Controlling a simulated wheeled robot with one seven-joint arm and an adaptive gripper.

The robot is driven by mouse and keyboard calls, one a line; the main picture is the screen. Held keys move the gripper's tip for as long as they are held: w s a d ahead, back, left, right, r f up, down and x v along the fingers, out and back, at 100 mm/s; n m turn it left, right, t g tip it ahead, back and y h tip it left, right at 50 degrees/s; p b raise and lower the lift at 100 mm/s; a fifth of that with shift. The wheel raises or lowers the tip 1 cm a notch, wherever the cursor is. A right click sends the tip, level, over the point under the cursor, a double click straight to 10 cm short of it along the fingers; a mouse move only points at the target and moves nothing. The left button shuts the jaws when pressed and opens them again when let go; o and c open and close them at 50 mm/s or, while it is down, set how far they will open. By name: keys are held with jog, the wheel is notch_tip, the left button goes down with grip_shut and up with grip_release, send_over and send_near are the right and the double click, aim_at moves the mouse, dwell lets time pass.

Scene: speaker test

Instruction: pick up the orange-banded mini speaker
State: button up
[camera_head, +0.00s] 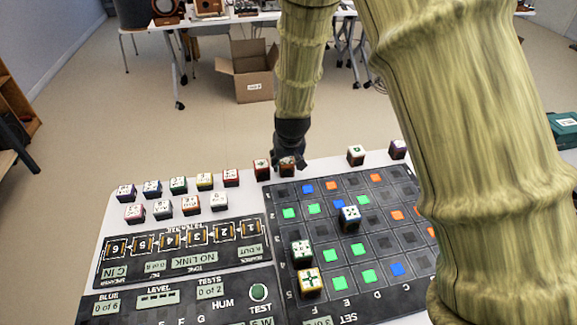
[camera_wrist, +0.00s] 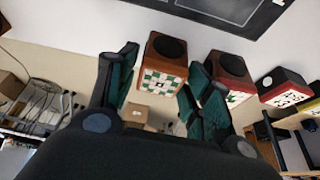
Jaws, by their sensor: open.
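My gripper (camera_head: 289,158) is open at the back edge of the board. Its fingers stand either side of a brown mini speaker (camera_head: 287,170), with no clear contact. In the wrist view this speaker (camera_wrist: 164,72) sits between the open fingers, showing a dark round face and a green-and-white patterned face. I cannot tell whether its brownish band is the orange one. A mini speaker with an orange-yellow body (camera_head: 309,284) stands on the grid near the front. Another with a red-and-white face (camera_wrist: 231,80) is just right of my gripper in the wrist view.
Several mini speakers stand in rows at the back left, including a brown one (camera_head: 261,168) close beside my gripper. Two more (camera_head: 356,155) (camera_head: 398,149) stand at the back right. The dark grid board (camera_head: 378,195) carries coloured squares. A cardboard box (camera_head: 250,72) is on the floor.

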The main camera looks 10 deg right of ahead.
jog(key=shift+w+f, duration=0.15)
jog(key=shift+f, duration=0.3)
jog(key=c, duration=0.8)
